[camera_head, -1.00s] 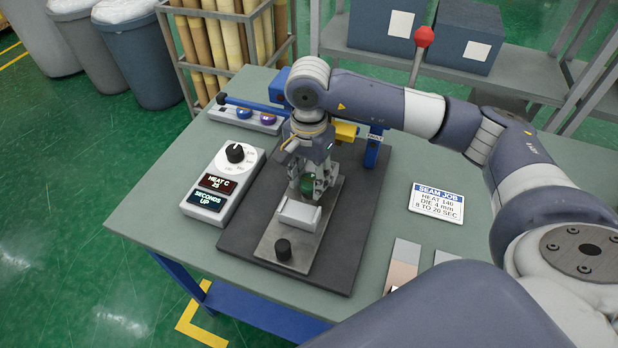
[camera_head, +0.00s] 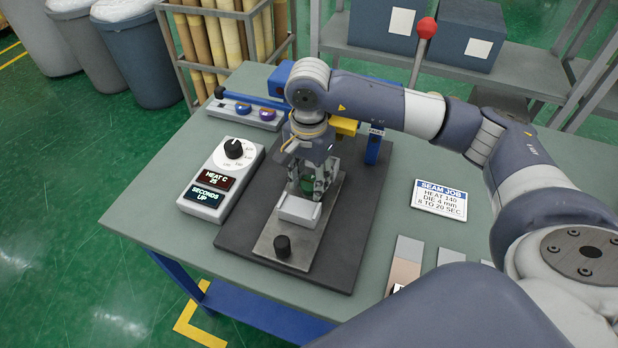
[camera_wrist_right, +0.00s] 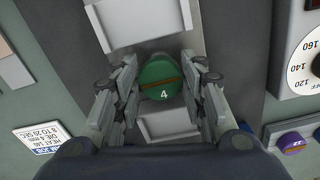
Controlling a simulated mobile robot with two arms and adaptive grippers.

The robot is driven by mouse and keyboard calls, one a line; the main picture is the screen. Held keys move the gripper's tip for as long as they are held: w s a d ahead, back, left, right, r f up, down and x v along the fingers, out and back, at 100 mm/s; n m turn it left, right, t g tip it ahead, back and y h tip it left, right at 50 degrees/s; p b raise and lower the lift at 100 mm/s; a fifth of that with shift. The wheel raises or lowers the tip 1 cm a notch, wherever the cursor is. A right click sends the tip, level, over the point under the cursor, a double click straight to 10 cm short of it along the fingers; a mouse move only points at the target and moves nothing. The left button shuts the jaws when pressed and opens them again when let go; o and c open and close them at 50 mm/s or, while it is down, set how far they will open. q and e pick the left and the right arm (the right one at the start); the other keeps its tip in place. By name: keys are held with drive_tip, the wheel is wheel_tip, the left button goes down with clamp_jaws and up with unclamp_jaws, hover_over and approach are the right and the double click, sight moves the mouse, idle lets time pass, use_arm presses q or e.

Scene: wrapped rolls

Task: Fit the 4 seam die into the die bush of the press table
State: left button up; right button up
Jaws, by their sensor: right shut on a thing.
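The 4 seam die (camera_wrist_right: 161,76) is a green round piece with a white "4"; it also shows in the head view (camera_head: 306,185), partly behind the fingers. My right gripper (camera_wrist_right: 161,88) is shut on it, a finger on each side, and points down over the metal plate (camera_head: 271,239) of the press table. In the head view this gripper (camera_head: 311,188) is just behind a pale block (camera_head: 298,211) on the plate. The die bush is not clearly visible; whether the die touches or sits in it, I cannot tell. My left gripper is not in view.
A heat dial box (camera_head: 221,178) stands left of the dark base (camera_head: 237,229). Behind it is a tray (camera_head: 240,110) with blue and purple dies. A blue post (camera_head: 372,148) stands right of the gripper. A job card (camera_head: 439,198) and sample strips (camera_head: 403,268) lie to the right.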

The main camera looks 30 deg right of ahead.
drive_tip(key=o, duration=1.3)
drive_tip(key=shift+o, duration=0.2)
wheel_tip(320, 180, up, 12)
